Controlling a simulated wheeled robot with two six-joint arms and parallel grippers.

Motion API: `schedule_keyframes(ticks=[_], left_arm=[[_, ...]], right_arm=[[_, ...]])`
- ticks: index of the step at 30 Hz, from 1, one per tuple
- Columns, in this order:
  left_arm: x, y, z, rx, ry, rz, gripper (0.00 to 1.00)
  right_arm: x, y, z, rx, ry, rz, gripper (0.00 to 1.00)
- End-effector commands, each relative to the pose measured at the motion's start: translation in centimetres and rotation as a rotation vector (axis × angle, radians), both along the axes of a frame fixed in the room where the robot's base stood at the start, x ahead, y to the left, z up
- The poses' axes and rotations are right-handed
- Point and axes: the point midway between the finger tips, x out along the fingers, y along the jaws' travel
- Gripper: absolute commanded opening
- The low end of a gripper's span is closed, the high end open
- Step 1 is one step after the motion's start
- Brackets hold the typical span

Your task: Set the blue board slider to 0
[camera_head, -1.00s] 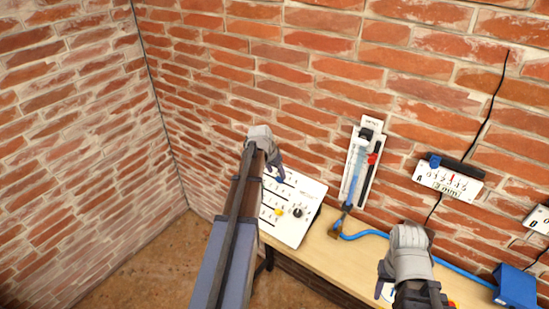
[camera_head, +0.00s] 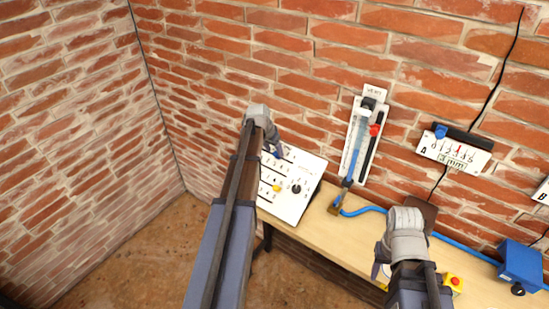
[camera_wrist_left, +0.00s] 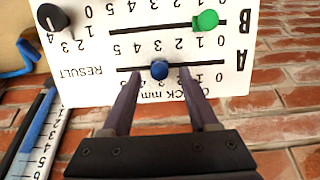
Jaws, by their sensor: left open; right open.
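The white slanted board (camera_head: 306,180) stands at the left end of the wooden shelf. In the left wrist view it appears upside down. Its blue slider knob (camera_wrist_left: 159,69) is on the slot of row A, near the mark 3. The green knob (camera_wrist_left: 207,19) is on row B near its 0 end. My left gripper (camera_wrist_left: 158,76) is open, its two fingers on either side of the blue knob with gaps visible. In the head view my left gripper (camera_head: 277,150) is over the board's upper edge and hides part of it. My right gripper (camera_head: 379,262) is open and empty above the shelf.
A black dial (camera_head: 296,188) and a yellow knob (camera_head: 277,188) are on the board. A vertical gauge (camera_head: 361,140) and scale A (camera_head: 455,150) hang on the brick wall. A blue box (camera_head: 520,262) and a blue cable (camera_head: 368,209) are to the right.

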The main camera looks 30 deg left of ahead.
Motion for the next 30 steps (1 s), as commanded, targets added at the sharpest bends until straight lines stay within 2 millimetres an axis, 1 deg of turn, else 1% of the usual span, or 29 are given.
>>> schedule_keyframes(ticks=[1, 3, 12, 28, 30], left_arm=[[0.28, 0.00, -0.92, 0.000, 0.000, 0.000, 0.60], [0.44, -0.04, -1.18, 0.000, 0.000, -0.001, 0.60], [0.49, -0.07, -1.12, 0.000, 0.000, -0.001, 0.60], [0.48, -0.07, -1.12, 0.000, 0.000, -0.001, 0.00], [0.47, -0.06, -1.12, 0.000, 0.000, -0.001, 0.00]], right_arm=[[0.00, 0.00, -0.92, 0.000, 0.000, 0.000, 0.50], [0.00, 0.01, -1.18, 0.000, 0.000, 0.001, 0.50], [0.00, 0.01, -1.12, 0.000, 0.000, 0.000, 0.50], [0.00, 0.00, -1.13, 0.000, 0.000, 0.000, 0.50], [0.00, 0.00, -1.13, 0.000, 0.000, 0.000, 0.50]])
